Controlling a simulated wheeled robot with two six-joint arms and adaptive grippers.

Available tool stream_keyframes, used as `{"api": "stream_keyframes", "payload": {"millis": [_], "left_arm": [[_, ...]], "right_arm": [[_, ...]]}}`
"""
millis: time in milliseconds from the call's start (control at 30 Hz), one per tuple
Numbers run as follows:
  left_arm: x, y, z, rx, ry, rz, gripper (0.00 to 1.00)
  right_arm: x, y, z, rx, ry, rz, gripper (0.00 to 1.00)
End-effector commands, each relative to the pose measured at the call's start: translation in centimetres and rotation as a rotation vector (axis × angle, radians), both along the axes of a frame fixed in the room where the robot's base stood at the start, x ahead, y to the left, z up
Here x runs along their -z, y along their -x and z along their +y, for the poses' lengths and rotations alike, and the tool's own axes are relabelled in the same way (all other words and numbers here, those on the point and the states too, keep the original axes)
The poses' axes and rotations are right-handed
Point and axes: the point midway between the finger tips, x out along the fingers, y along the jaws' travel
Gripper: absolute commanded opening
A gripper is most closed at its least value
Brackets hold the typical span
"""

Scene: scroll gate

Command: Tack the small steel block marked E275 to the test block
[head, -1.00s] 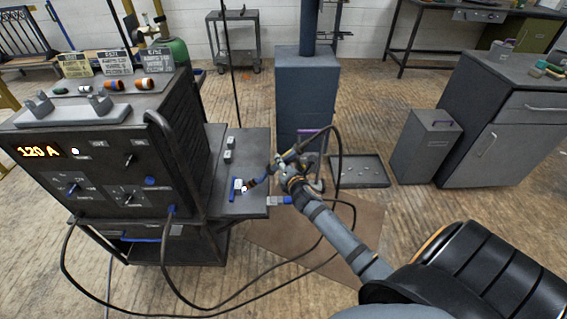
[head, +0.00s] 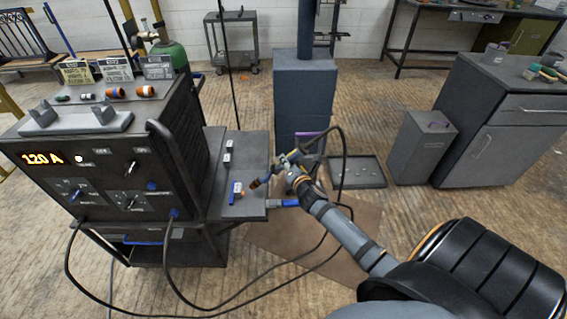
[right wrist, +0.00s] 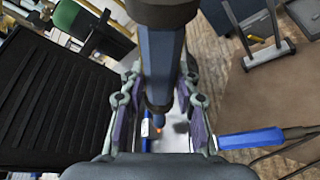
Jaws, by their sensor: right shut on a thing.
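My right gripper (head: 293,166) is shut on the welding torch (head: 283,168), whose orange-brown tip (head: 255,183) is a little right of and above a small pale block (head: 237,187). This block is beside a blue piece (head: 232,198) on the dark side shelf; I cannot read its mark. In the right wrist view the torch (right wrist: 161,55) fills the middle between my fingers. A small orange glow (right wrist: 158,131) shows below its nozzle, beside the blue piece (right wrist: 145,127). Two more small blocks (head: 228,151) are farther back on the shelf. My left gripper is not in view.
The welding machine (head: 110,170), reading 120 A, stands left of the shelf (head: 247,209). A blue-handled clamp (head: 285,203) is at the shelf's right edge. Cables loop across the floor and around my right arm. A low tray (head: 358,172) lies to the right.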

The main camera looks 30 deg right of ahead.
Motion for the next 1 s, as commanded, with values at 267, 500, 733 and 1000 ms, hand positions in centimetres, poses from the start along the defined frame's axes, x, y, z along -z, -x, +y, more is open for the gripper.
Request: {"api": "stream_keyframes", "payload": {"millis": [267, 500, 733, 1000], "left_arm": [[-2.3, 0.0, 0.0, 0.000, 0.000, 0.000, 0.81], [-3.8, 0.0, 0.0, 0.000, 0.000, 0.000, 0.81], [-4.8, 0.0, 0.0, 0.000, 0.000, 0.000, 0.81], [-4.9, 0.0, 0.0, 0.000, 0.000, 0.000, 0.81]], "right_arm": [[-2.3, 0.9, -1.5, -0.002, 0.002, -0.003, 0.00], [-3.8, 1.7, -2.8, -0.003, 0.002, -0.002, 0.00], [-5.0, 2.4, -3.9, -0.002, 0.003, -0.002, 0.00], [-5.0, 2.5, -4.1, -0.001, 0.000, -0.003, 0.00]]}}
